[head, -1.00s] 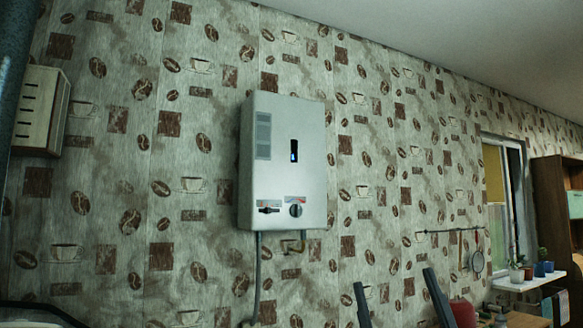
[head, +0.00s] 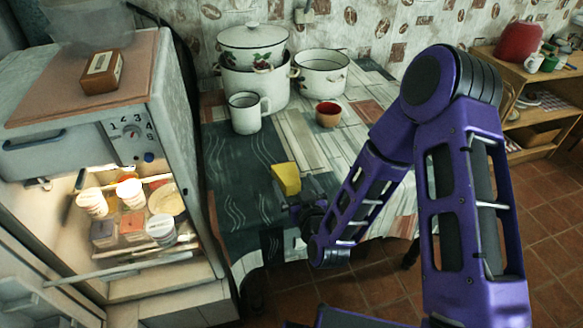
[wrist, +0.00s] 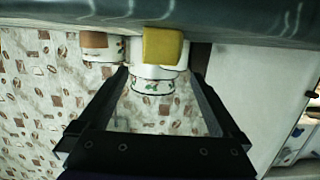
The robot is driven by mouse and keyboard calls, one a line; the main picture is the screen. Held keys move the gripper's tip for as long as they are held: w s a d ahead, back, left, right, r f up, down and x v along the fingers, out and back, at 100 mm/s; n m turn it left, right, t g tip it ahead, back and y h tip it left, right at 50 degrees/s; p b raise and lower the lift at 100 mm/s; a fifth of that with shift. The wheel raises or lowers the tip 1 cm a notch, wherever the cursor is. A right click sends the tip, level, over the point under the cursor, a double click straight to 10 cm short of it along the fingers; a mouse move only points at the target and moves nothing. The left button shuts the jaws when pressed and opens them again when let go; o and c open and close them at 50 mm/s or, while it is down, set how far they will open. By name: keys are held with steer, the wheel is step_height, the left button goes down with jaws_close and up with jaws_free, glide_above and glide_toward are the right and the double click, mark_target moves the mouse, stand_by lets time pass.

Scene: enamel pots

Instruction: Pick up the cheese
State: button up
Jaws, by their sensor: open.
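The cheese (head: 286,179) is a yellow wedge-like block on the dark patterned part of the tabletop, near its front. It also shows in the wrist view (wrist: 162,46), at the top centre on the table, which appears upside down there. My gripper (head: 301,190) is low at the table's front edge, next to the cheese. In the wrist view my gripper (wrist: 158,75) is open and empty. The cheese appears just beyond the fingertips, roughly between their lines. I cannot tell the exact gap.
Behind the cheese on the table (head: 300,145) stand a white mug (head: 246,118), a red-brown bowl (head: 328,114), a lidded enamel pot (head: 253,78) and an open pot (head: 321,75). An open, lit fridge (head: 170,150) stands left. A shelf (head: 535,115) stands right.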

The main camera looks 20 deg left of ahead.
mark_target(286, 171)
steer(key=shift+f+x, duration=0.2)
steer(key=shift+x, duration=1.4)
steer(key=shift+f+x, duration=0.2)
steer(key=shift+x, duration=1.35)
steer(key=shift+s, duration=0.1)
steer(key=shift+c, duration=0.3)
steer(key=c, duration=1.2)
steer(key=shift+c, duration=0.7)
steer(key=shift+r, duration=0.15)
